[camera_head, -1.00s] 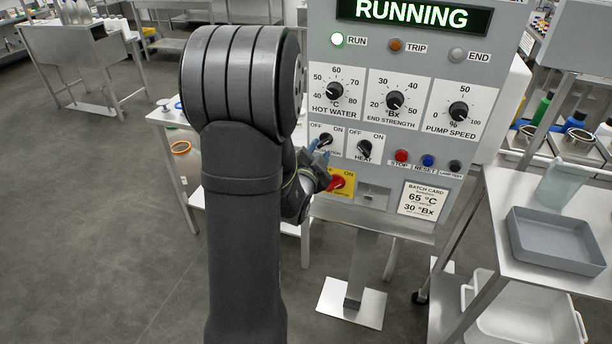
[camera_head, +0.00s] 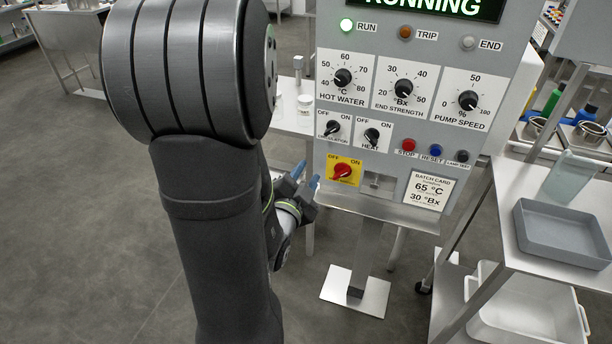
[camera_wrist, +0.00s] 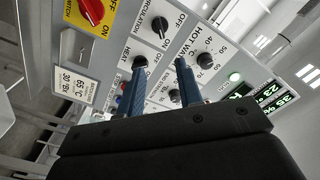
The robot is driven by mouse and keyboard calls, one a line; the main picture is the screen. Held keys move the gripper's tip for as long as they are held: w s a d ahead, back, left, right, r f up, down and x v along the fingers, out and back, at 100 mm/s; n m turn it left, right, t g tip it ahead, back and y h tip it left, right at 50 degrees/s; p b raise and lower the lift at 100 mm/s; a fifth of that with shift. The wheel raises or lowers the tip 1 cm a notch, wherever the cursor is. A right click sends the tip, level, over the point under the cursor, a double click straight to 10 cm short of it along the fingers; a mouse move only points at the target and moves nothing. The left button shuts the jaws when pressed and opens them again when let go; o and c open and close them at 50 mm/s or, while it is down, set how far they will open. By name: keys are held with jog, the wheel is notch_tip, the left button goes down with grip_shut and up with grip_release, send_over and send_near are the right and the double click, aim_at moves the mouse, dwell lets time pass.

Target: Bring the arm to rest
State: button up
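My gripper (camera_head: 307,175) is at the lower left edge of the grey control panel (camera_head: 395,158) in the head view. In the wrist view its two blue fingers (camera_wrist: 160,66) are apart with nothing held between them. The panel lies beyond the fingertips, and I see no contact. The green RUN lamp (camera_head: 346,25) is lit and the display (camera_head: 430,8) reads RUNNING. The red switch (camera_head: 343,171), the CIRCULATION knob (camera_head: 332,128) and the HEAT knob (camera_head: 371,136) are uncovered. My arm is bent, its upper part large at the left.
A metal side table with a grey tray (camera_head: 562,257) and a translucent jug (camera_head: 568,178) stands at the right. A white bin (camera_head: 525,315) is below it. A white table with small containers (camera_head: 305,104) is behind my arm. The floor at left is open.

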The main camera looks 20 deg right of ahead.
aim_at(330, 133)
dwell(0.3)
jog(key=x, duration=1.7)
jog(key=shift+w+d+f, duration=0.1)
jog(key=shift+w+d, duration=0.05)
jog(key=shift+w, duration=0.05)
jog(key=shift+w+d, duration=0.1)
jog(key=shift+d, duration=0.05)
jog(key=shift+n, duration=0.9)
jog(key=n, duration=0.3)
jog(key=shift+n, duration=2.3)
jog(key=shift+o, duration=0.2)
